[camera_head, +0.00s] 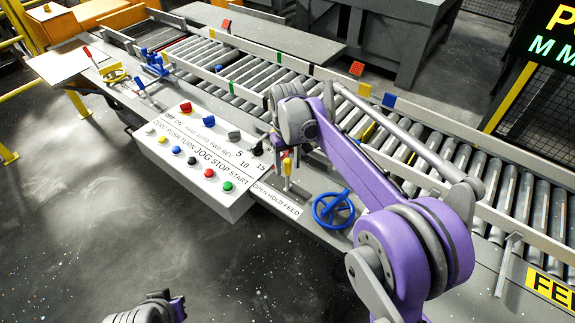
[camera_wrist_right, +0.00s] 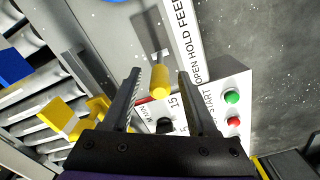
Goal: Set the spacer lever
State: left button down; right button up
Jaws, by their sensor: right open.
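A small lever with a yellow grip (camera_head: 287,167) stands on a light plate marked OPEN HOLD FEED, at the right end of the control box. My right gripper (camera_head: 279,148) is right at this lever in the head view, partly hidden by my own wrist. In the right wrist view, the two dark fingers of my right gripper (camera_wrist_right: 159,74) are apart. The yellow grip (camera_wrist_right: 160,82) shows between them, with gaps on both sides. Its stem leads to a slot in the plate. My left arm shows only a piece at the bottom edge; its fingers are not visible.
The control box (camera_head: 227,203) with several knobs and buttons lies left of the lever. A blue handwheel (camera_head: 333,209) stands close on the right. The roller conveyor (camera_head: 255,77) runs behind.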

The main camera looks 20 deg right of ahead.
jog(key=shift+f, duration=0.3)
grip_shut()
dwell(1.3)
